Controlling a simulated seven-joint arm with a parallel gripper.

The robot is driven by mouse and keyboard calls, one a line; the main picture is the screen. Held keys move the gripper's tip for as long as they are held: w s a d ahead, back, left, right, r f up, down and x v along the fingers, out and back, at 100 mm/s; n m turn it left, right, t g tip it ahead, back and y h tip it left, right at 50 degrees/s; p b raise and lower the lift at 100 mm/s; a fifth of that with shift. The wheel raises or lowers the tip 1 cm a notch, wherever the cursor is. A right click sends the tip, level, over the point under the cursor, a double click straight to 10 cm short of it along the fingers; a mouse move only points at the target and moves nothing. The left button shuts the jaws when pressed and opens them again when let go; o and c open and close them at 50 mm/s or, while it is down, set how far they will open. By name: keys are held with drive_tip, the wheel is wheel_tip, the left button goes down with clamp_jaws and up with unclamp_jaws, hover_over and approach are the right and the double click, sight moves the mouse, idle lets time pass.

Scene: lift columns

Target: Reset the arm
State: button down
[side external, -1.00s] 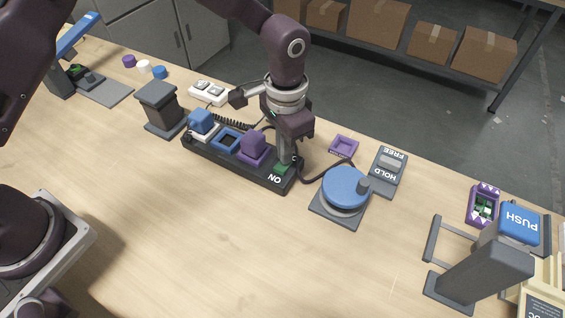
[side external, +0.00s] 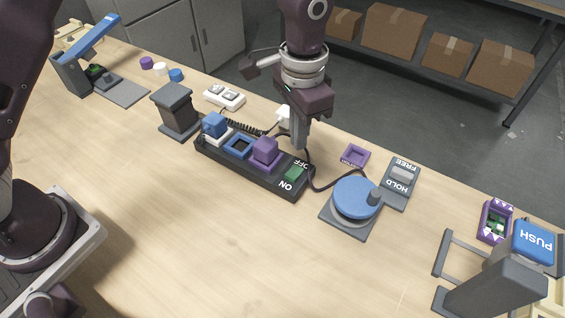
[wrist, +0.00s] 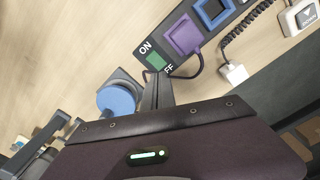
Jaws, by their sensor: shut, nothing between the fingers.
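My gripper (side external: 299,146) is shut and empty, pointing down just behind the ON/OFF end of the black strip (side external: 225,160). In the wrist view its fingers (wrist: 157,82) show beside the green switch (wrist: 155,61). The green switch also shows in the side view (side external: 294,173), between the ON and OFF labels, and the fingers look apart from it. On the strip, a blue block (side external: 214,124) sits at the left end, an empty blue frame (side external: 240,146) is in the middle, and a purple block (side external: 265,150) stands beside the switch.
A blue round dial (side external: 356,197) and a HOLD/FREE switch (side external: 401,180) stand to the right. A PUSH post (side external: 490,275) is at the far right. A grey pedestal (side external: 176,112) stands left of the strip. Black cables run behind the strip. The front table is clear.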

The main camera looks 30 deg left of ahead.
drive_tip(key=shift+r, duration=0.1)
drive_tip(key=s+a+r+n+t, duration=0.1)
drive_tip(key=s+a+r, duration=0.3)
drive_tip(key=a+r, duration=0.25)
drive_tip(key=s+a+r+n+t, duration=0.2)
drive_tip(key=s+a+r, duration=0.25)
drive_tip(key=r, duration=0.35)
drive_tip(key=s+a+n+t, duration=0.1)
drive_tip(key=s+a, duration=0.3)
drive_tip(key=s, duration=0.4)
drive_tip(key=s+a+n+t, duration=0.1)
drive_tip(key=s+a+n, duration=0.1)
drive_tip(key=s+a, duration=0.3)
drive_tip(key=s, duration=0.3)
drive_tip(key=shift+r+t, duration=0.3)
drive_tip(key=shift+r, duration=0.1)
